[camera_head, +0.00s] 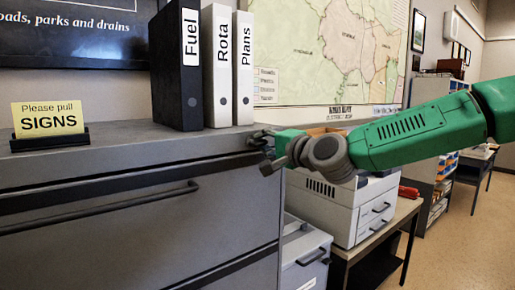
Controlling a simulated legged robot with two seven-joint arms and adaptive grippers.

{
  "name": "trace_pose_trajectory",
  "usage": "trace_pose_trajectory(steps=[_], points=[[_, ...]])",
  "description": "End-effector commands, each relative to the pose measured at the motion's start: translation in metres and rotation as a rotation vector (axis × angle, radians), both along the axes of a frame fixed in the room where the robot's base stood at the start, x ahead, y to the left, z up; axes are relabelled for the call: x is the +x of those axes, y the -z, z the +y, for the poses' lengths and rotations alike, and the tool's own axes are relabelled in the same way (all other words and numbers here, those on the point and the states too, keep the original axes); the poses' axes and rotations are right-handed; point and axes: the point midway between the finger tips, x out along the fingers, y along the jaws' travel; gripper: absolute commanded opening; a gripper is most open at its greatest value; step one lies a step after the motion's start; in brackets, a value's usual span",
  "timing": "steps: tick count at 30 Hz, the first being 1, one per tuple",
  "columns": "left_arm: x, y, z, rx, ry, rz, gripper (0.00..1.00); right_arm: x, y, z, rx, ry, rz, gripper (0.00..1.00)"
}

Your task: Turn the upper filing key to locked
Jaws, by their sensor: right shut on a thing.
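The grey filing cabinet (110,235) fills the lower left, with its upper drawer shut and a dark bar handle (100,209) across the front. My right gripper (259,139) reaches in from the right to the top right corner of the cabinet front. Its fingers are shut at the lock spot there, on what appears to be the upper filing key. The fingers hide the key and the lock, so I cannot tell which way the key is turned. My left gripper is not in view.
Black Fuel (178,80), white Rota (217,85) and Plans (243,90) binders stand on the cabinet top, close behind my gripper. A yellow sign (47,118) stands at left. A printer (345,205) sits on a table below my arm. Open floor lies at right.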

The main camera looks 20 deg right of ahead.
Motion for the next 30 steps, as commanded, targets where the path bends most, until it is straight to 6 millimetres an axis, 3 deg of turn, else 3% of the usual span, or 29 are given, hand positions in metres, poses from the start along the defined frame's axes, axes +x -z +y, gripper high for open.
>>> trace_pose_trajectory(steps=[1,2,12,26,29,30], points=[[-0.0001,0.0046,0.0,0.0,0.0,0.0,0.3,-0.0014,0.0131,-0.0007,0.024,-0.003,0.03,0.0],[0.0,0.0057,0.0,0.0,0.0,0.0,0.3,-0.0013,0.0138,-0.0011,0.04,-0.003,0.036,0.0],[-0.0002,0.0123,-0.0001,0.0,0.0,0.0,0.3,-0.0009,0.0159,-0.001,0.14,-0.002,0.076,0.0],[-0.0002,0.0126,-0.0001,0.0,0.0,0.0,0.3,-0.0007,0.0161,-0.0011,0.152,-0.002,0.081,0.0],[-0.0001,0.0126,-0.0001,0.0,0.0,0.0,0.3,-0.0005,0.0155,-0.0013,0.153,-0.002,0.08,0.3],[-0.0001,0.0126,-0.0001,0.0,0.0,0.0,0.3,-0.0002,0.0148,-0.0013,0.153,-0.002,0.078,0.3]])
